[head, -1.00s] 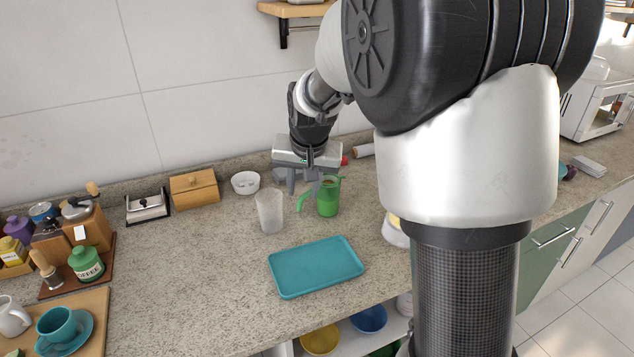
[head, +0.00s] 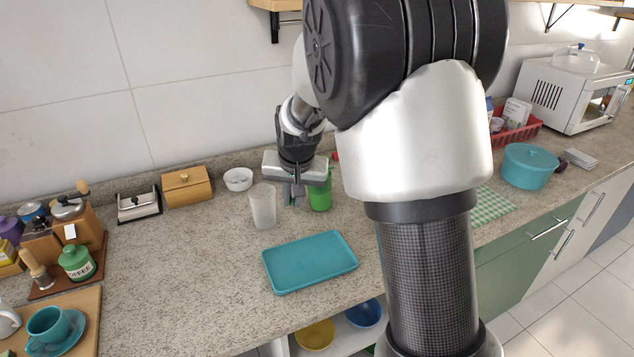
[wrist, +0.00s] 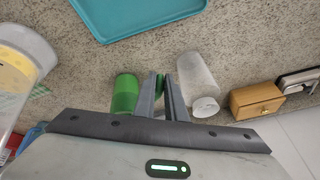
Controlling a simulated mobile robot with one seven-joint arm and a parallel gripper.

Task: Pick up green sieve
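The green sieve (head: 320,196) looks like a tall green cup with a side handle and stands on the counter near the wall. It also shows in the wrist view (wrist: 125,93), just left of the fingers. My gripper (head: 294,202) points down at the sieve's handle side. In the wrist view its fingers (wrist: 161,76) stand close together, and a green part, seemingly the handle, fills the narrow gap between them. The fingers seem shut on this part, though the contact is partly hidden. The sieve looks upright and not clearly lifted.
A clear frosted cup (head: 262,206) stands close to the left of my gripper. A teal tray (head: 310,262) lies in front. A white bowl (head: 238,179) and a wooden box (head: 187,187) stand along the wall. The counter left of the tray is bare.

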